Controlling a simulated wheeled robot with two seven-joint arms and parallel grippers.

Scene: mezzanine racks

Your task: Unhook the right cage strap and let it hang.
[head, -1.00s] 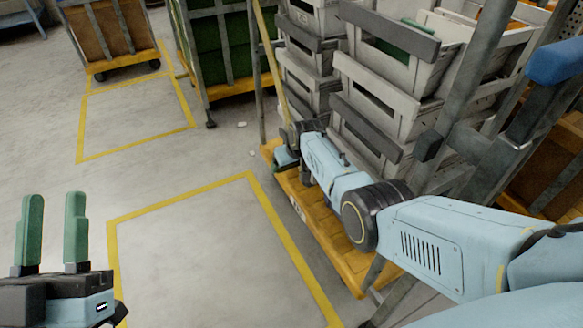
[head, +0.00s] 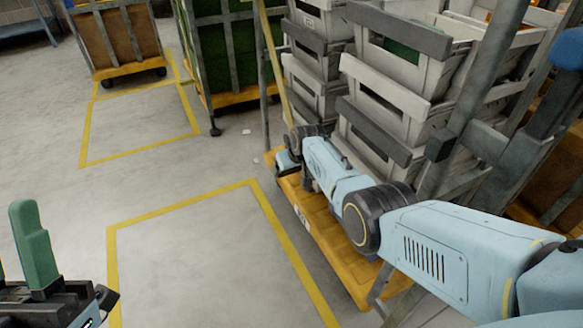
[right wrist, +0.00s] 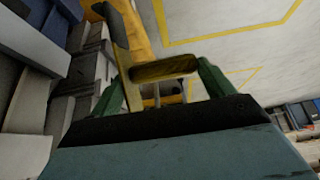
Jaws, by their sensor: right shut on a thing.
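The yellow cage strap (head: 271,62) runs down the near left side of the cage in the head view, beside a grey post, to my right gripper. My right gripper (right wrist: 162,76) is shut on the strap, whose olive-yellow end piece (right wrist: 165,69) lies across between the green fingers in the right wrist view. In the head view my right wrist mostly hides this gripper, and I cannot tell whether the strap is still hooked. The roll cage stands on a yellow base (head: 335,255). My left gripper (head: 16,255) is open and empty at the lower left, partly cut off.
Stacked grey crates (head: 385,125) fill the cage behind my right arm. A green-loaded cage (head: 225,50) and a brown-loaded cart (head: 120,40) stand farther back. Yellow floor lines (head: 180,208) mark bays on the left, where the floor is clear.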

